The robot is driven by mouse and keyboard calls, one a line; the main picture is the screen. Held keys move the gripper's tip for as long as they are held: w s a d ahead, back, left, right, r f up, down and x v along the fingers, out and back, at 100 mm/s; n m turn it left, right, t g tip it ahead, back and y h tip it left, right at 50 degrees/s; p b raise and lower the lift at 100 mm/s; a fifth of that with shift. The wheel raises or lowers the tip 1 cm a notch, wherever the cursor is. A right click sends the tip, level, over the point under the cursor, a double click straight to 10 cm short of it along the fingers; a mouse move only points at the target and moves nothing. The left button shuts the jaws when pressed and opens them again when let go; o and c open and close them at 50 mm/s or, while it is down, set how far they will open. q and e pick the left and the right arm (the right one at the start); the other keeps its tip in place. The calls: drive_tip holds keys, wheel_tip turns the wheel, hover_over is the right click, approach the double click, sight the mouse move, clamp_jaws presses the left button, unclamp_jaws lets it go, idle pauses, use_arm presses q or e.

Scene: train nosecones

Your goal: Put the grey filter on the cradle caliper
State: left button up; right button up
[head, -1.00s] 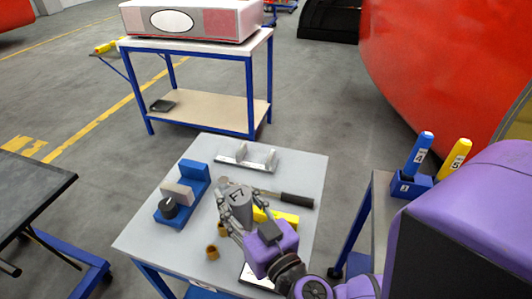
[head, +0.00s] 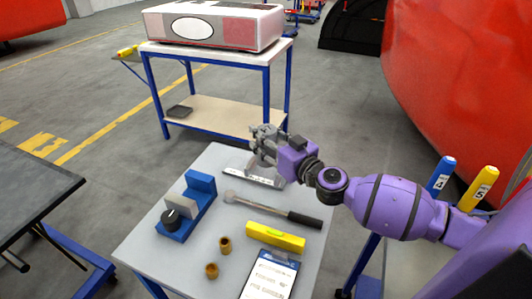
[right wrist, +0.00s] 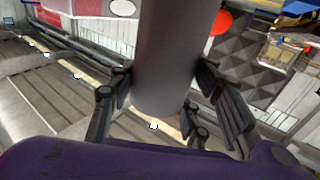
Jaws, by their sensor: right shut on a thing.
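My right gripper (head: 262,143) is over the far edge of the grey-topped table (head: 150,240), its arm coming in from the right. It is shut on the grey filter, a plain dark grey cylinder (right wrist: 175,50) between the fingers in the right wrist view. In the head view the gripper largely hides the filter. A silver metal piece with raised ends (head: 240,176), perhaps the cradle caliper, lies below the gripper, partly covered by it. I cannot tell whether the filter touches it. My left gripper is not in view.
Blue and yellow holders (head: 440,175) stand at right.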

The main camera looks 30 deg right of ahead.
drive_tip(key=w+f+b, duration=0.1)
drive_tip(key=f, duration=0.2)
drive_tip(key=w+d+f+b, duration=0.1)
drive_tip(key=f, duration=0.2)
drive_tip(key=w+d+f+b, duration=0.1)
drive_tip(key=w+f, duration=0.1)
drive_tip(key=f, duration=0.1)
drive_tip(key=shift+w+d, duration=0.1)
drive_tip(key=shift+d, duration=0.15)
drive_tip(key=shift+f, duration=0.1)
drive_tip(key=o, duration=1.3)
drive_tip(key=shift+o, duration=0.2)
